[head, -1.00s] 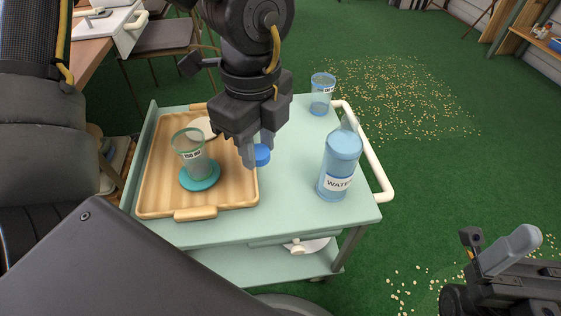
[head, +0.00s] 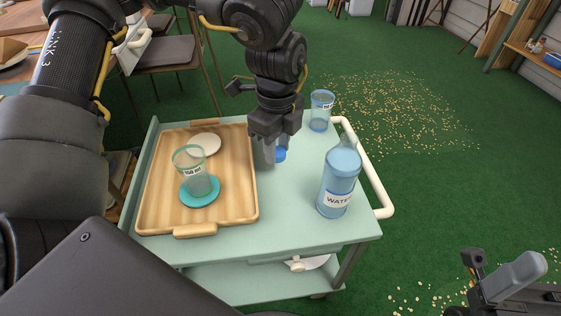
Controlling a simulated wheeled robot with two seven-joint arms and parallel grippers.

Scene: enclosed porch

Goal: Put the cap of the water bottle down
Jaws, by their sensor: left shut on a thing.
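The blue cap (head: 281,155) is between the fingertips of my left gripper (head: 275,154), which is shut on it. The gripper points down over the green trolley top, between the wooden tray and the water bottle. The fingers partly hide the cap, and I cannot tell if it touches the top. The water bottle (head: 339,180), clear blue with a "WATER" label, stands upright and uncapped at the right of the trolley. My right gripper (head: 510,278) shows only in part at the lower right, away from the trolley; its opening is unclear.
The trolley (head: 286,218) has a white handle (head: 373,175) at right. The wooden tray (head: 247,200) holds a clear cup (head: 196,172) on a teal coaster (head: 200,195) and a pale disc (head: 206,142). A blue-tinted cup (head: 320,112) stands at the back. The front middle is clear.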

